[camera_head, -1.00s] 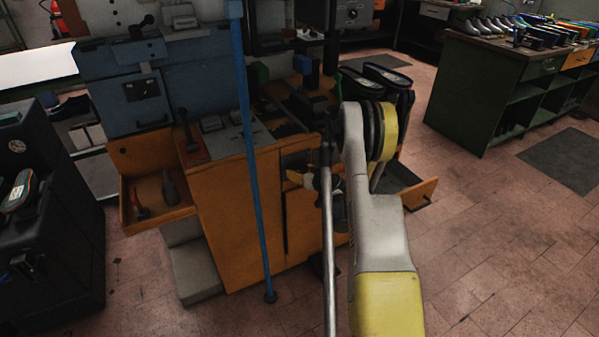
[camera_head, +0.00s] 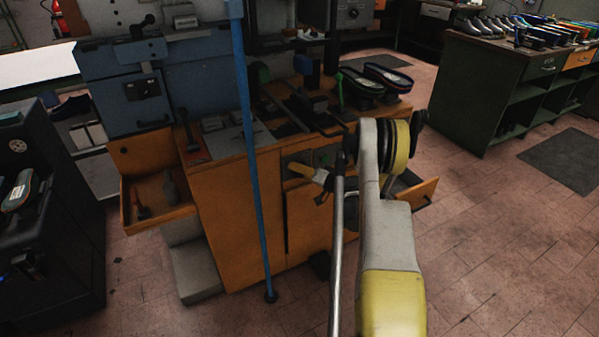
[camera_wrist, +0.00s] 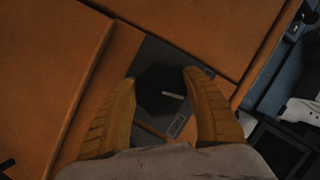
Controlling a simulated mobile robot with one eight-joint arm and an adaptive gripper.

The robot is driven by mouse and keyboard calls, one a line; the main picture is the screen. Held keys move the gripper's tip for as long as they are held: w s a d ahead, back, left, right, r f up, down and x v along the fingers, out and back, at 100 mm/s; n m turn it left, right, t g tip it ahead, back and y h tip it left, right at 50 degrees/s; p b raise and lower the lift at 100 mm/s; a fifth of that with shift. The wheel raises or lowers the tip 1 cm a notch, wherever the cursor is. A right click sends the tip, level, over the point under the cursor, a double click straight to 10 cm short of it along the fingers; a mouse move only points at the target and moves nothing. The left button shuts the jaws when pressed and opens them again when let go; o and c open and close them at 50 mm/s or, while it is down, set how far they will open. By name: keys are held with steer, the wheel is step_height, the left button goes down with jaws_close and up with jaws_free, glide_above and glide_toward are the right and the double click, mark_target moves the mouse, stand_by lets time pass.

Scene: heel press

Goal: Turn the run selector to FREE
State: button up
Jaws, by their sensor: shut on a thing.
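The run selector is a dark, many-sided knob (camera_wrist: 156,84) with a short white line on its face. It sits on a dark grey plate (camera_wrist: 152,54) on an orange panel in the wrist view. My gripper (camera_wrist: 159,79) has its two orange-brown fingers on either side of the knob, shut on it. The white line points right and slightly down in the wrist view. A small label beside it is too dark to read. In the head view my gripper (camera_head: 299,169) is at the front of the orange cabinet (camera_head: 231,220), and the knob cannot be made out.
An open drawer (camera_head: 127,209) with tools juts out at the cabinet's left. Another drawer (camera_head: 424,190) stands open at the right, behind my arm. A blue upright post (camera_head: 250,150) stands in front of the cabinet. Shoes (camera_head: 386,80) sit on top.

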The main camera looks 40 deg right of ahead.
steer(key=m+t, duration=0.1)
steer(key=m, duration=0.1)
steer(key=m+y, duration=0.1)
steer(key=m, duration=0.1)
steer(key=shift+r+m+t, duration=0.15)
steer(key=shift+m+t, duration=0.15)
steer(key=shift+t, duration=0.1)
steer(key=shift+r+m+t+y, duration=0.1)
steer(key=shift+m+t+y, duration=0.25)
steer(key=shift+m, duration=0.7)
steer(key=shift+r+m+t+y, duration=0.15)
steer(key=shift+m+t, duration=0.3)
steer(key=shift+m, duration=0.6)
steer(key=shift+f, duration=0.1)
steer(key=o, duration=1.2)
steer(key=shift+w, duration=0.1)
steer(key=s+d, duration=0.1)
steer(key=s, duration=0.6)
steer(key=shift+s+f, duration=0.25)
steer(key=shift+f, duration=0.05)
